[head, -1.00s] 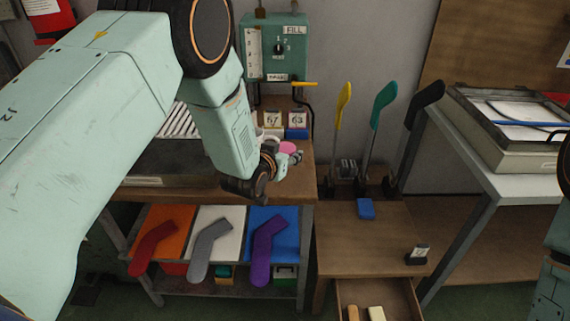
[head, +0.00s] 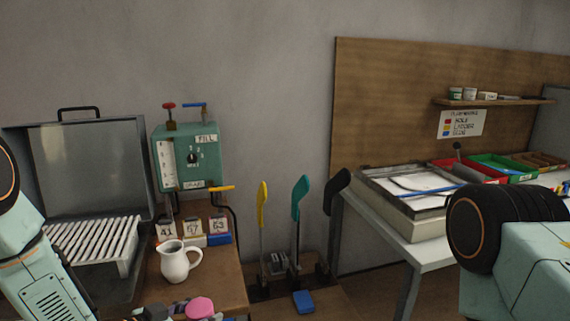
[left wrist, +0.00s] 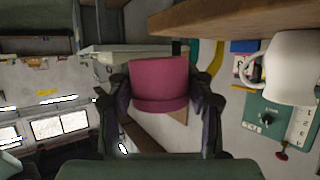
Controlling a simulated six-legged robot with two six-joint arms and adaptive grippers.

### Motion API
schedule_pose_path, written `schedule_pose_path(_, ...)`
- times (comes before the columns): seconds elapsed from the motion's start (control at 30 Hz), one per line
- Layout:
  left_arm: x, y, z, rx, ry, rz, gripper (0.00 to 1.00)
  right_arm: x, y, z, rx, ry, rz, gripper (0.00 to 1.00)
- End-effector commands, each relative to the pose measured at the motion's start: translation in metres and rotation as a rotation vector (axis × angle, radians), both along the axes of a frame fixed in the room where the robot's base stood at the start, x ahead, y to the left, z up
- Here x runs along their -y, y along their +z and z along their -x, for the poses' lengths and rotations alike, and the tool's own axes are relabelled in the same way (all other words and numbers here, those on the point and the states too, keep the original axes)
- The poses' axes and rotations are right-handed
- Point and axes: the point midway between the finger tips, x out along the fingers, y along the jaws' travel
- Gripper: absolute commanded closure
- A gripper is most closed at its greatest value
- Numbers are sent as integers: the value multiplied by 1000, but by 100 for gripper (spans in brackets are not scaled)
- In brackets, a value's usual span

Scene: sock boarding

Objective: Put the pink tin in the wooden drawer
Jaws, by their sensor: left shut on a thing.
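The pink tin (head: 200,307) shows at the bottom edge of the head view, in front of the white jug. My left gripper (head: 180,309) is shut on it, partly cut off by the frame. In the left wrist view the pink tin (left wrist: 159,84) sits between the two dark fingers, one on each side. The wooden drawer is outside the head view, and I cannot make it out in the left wrist view. My right arm shows at the right of the head view, but its gripper is out of frame.
A white jug (head: 174,262) stands on the wooden bench close to the tin. Numbered blocks (head: 193,232) and the green fill box (head: 187,157) are behind it. Yellow, teal and black-handled tools (head: 298,205) stand beyond a blue block (head: 303,301). A screen frame (head: 405,200) rests on the right table.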

Motion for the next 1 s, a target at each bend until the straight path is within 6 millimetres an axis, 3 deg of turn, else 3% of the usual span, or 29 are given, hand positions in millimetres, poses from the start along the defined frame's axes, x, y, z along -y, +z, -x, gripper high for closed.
schedule_pose_path(0.27, -8, 8, 69, 4, -212, 6, 81, 0, 0, 0, 0, 0, 0, 100)
schedule_pose_path(0.5, 2, 40, 121, 11, -349, 6, 81, 0, 0, 0, 0, 0, 0, 100)
schedule_pose_path(0.7, 3, 67, 124, 8, -304, 2, 81, 0, 0, 0, 0, 0, 0, 100)
schedule_pose_path(1.0, -2, 76, 117, 1, -272, -4, 81, 0, 0, 0, 0, 0, 0, 100)
